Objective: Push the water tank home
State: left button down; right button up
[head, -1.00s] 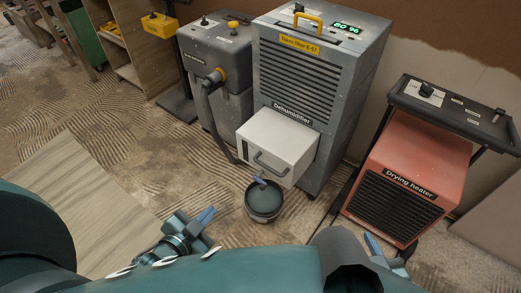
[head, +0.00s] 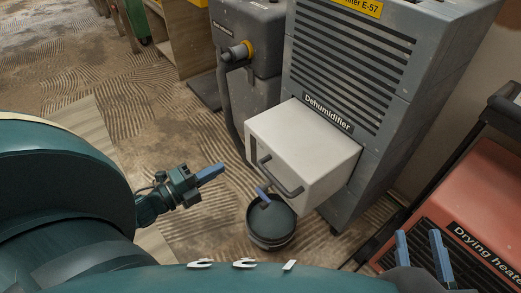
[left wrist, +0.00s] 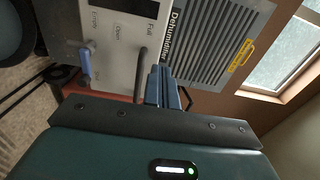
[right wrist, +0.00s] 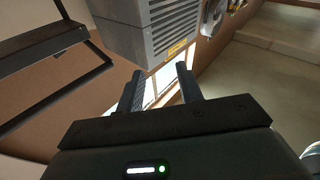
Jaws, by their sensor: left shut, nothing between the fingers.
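The water tank (head: 303,150) is a white box with a dark bar handle (head: 280,176). It sticks out from the front of the grey dehumidifier (head: 350,60). In the left wrist view its front (left wrist: 115,50) carries a dark window, the words Full, Open and Empty, and a blue lever (left wrist: 84,65). My left gripper (head: 212,173) is shut and empty, left of the tank and apart from it in the head view. In the left wrist view its fingertips (left wrist: 163,85) appear beside the handle. My right gripper (head: 419,250) is open and empty, in front of the heater.
A dark bucket (head: 270,228) stands on the floor under the tank front. A grey machine with a hose (head: 230,100) stands left of the dehumidifier. A red drying heater (head: 480,190) stands at the right. Ridged floor lies open at the left.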

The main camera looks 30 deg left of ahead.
pick_arm(q)
jog(key=b, duration=0.3)
send_near(264, 144)
jog(key=x, duration=0.5)
jog(key=shift+w+d+r, duration=0.15)
jog(key=shift+w+d+b, duration=0.3)
jog(key=shift+w, duration=0.35)
pick_arm(e)
jog(key=shift+a+f+m+y, duration=0.1)
jog(key=shift+a+m+y, duration=0.2)
jog(key=shift+m+y, duration=0.15)
